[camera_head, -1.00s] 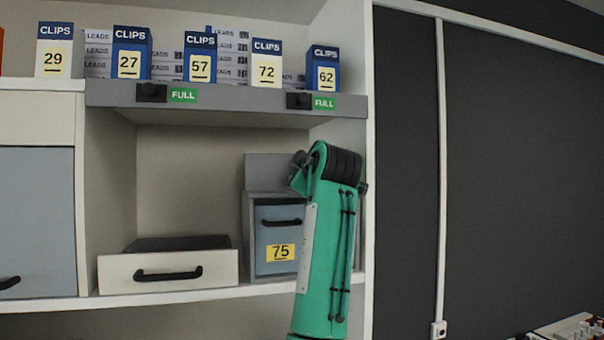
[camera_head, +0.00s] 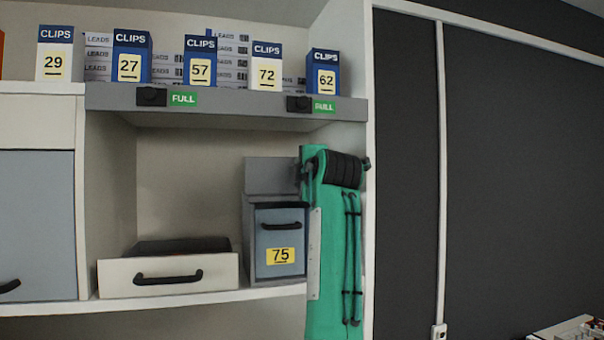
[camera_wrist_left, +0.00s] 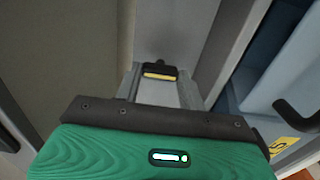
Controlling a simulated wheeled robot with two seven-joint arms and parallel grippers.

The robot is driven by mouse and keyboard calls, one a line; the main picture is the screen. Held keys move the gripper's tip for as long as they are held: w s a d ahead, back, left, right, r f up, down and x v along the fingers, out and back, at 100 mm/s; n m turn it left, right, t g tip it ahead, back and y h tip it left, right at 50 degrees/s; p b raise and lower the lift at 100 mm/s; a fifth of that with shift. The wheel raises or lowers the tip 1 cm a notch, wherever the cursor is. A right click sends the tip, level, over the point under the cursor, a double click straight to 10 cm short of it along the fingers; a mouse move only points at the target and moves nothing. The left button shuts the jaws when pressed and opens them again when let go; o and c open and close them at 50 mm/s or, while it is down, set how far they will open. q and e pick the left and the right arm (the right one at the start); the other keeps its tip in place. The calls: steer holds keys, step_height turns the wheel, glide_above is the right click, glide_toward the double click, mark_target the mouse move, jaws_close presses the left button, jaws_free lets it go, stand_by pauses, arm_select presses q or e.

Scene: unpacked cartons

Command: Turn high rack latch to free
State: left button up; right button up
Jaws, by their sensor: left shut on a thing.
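In the left wrist view my left gripper (camera_wrist_left: 160,88) points at a grey panel. Its two grey fingers are closed around a small black latch (camera_wrist_left: 159,71) with a yellow bar on its face. How far the latch is turned is hard to tell. My left gripper does not show in the head view. There, two black latches (camera_head: 151,96) (camera_head: 299,104) sit on the grey front edge of the upper shelf (camera_head: 230,117). Each has a green FULL label beside it. My right gripper is out of view.
Several CLIPS boxes (camera_head: 200,62) stand on the upper shelf. Below are a white drawer (camera_head: 168,277) and a grey-blue drawer unit marked 75 (camera_head: 280,237). My green arm covers the shelf's right side. A blue-grey front with a black handle (camera_wrist_left: 298,115) is at right in the wrist view.

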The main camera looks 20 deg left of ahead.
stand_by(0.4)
arm_select(q)
steer(key=o, duration=1)
steer(key=shift+s+f, duration=0.1)
steer(key=shift+s, duration=0.05)
steer(key=shift+b+v, duration=3.75)
steer(key=shift+v, duration=3)
steer(key=shift+d, duration=0.1)
